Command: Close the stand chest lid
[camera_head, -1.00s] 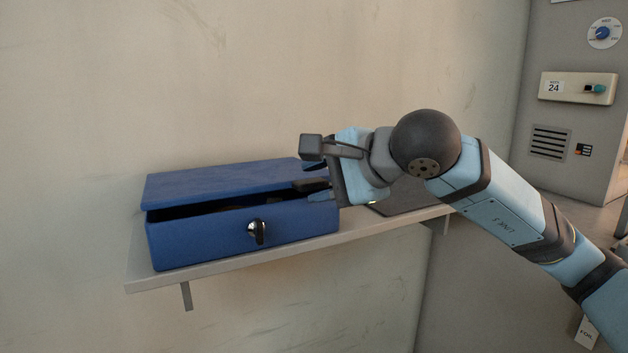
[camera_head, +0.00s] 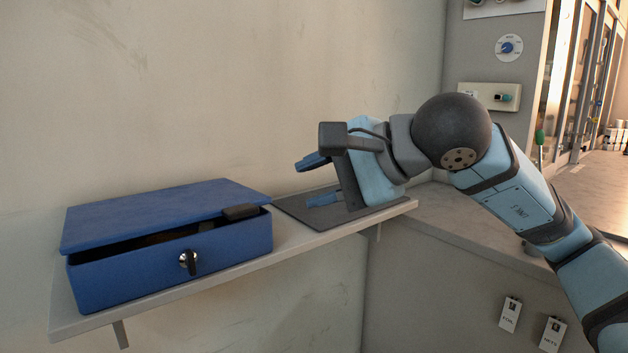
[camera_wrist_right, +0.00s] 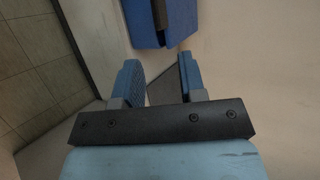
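A blue chest (camera_head: 170,265) stands on a wall shelf at the left of the head view. Its blue lid (camera_head: 165,212) is tilted low over the box, with a dark gap along the front. A dark block (camera_head: 240,212) sits at the lid's right front edge. A latch (camera_head: 188,262) is on the front face. My right gripper (camera_head: 318,181) is to the right of the chest, apart from it, over a dark mat. In the right wrist view its two fingers (camera_wrist_right: 158,82) are apart with nothing between them, and part of the chest (camera_wrist_right: 145,22) shows beyond. My left gripper is not in view.
The shelf (camera_head: 170,298) is narrow and fixed to the wall. A dark flat mat (camera_head: 290,207) lies on its right end. A counter (camera_head: 470,222) and a grey panel with a dial (camera_head: 508,47) stand at the right. Shelf space between chest and mat is small.

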